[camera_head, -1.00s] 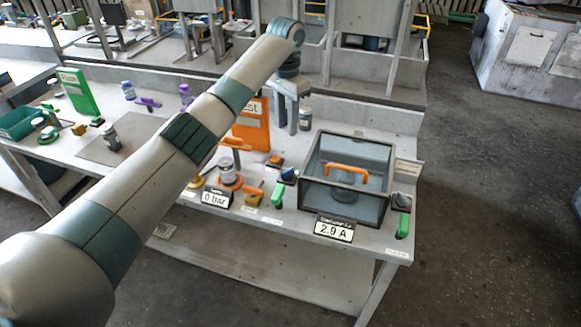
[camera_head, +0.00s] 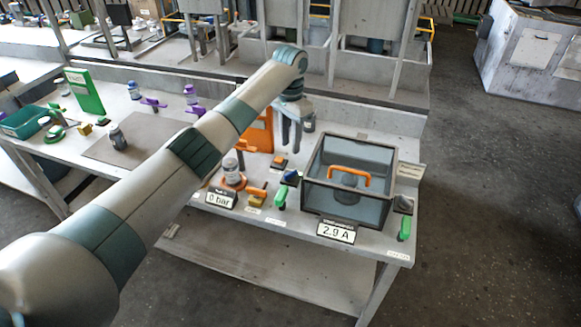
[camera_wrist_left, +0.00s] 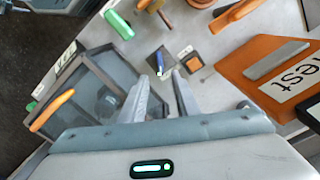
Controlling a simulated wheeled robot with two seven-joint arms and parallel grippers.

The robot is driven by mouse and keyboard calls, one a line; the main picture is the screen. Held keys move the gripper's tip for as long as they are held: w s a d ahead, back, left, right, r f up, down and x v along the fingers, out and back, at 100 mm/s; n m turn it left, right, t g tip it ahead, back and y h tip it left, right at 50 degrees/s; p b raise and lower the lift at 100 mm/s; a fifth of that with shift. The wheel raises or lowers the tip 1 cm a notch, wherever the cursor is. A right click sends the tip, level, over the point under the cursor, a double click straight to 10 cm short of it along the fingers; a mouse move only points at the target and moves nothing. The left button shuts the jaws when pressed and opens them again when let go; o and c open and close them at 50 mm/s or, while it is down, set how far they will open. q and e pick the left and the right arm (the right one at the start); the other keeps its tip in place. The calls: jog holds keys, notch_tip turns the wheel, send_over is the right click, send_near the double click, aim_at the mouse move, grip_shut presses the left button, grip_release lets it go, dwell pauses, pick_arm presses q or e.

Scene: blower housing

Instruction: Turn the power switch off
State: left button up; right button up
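My left gripper (camera_head: 291,147) points down over the right part of the bench, its fingers apart with nothing between them. In the left wrist view the gripper (camera_wrist_left: 160,76) has a small blue switch lever (camera_wrist_left: 160,62) on a dark base just beyond and between its fingertips. In the head view this blue lever (camera_head: 291,177) stands left of the glass-sided box, below the fingertips and apart from them. I cannot read a label marking it as the power switch. My right gripper is in neither view.
The dark-framed box (camera_head: 347,212) has an orange handle (camera_head: 348,173) and a display (camera_head: 336,231) reading 2.9 A. Green levers (camera_head: 280,198) stand nearby. An orange button (camera_head: 279,161), an orange panel (camera_head: 258,130) and a gauge reading 0 bar (camera_head: 221,198) are close by.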

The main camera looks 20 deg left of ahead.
aim_at(291, 172)
pick_arm(q)
notch_tip(291, 172, down, 3)
jog(key=shift+f+p, duration=0.1)
jog(key=shift+p, duration=0.2)
notch_tip(291, 172, down, 7)
jog(key=shift+r+p, duration=0.1)
jog(key=shift+p, duration=0.4)
jog(key=shift+f, duration=0.75)
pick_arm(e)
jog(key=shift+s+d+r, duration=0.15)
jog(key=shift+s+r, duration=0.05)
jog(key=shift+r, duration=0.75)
pick_arm(q)
grip_shut()
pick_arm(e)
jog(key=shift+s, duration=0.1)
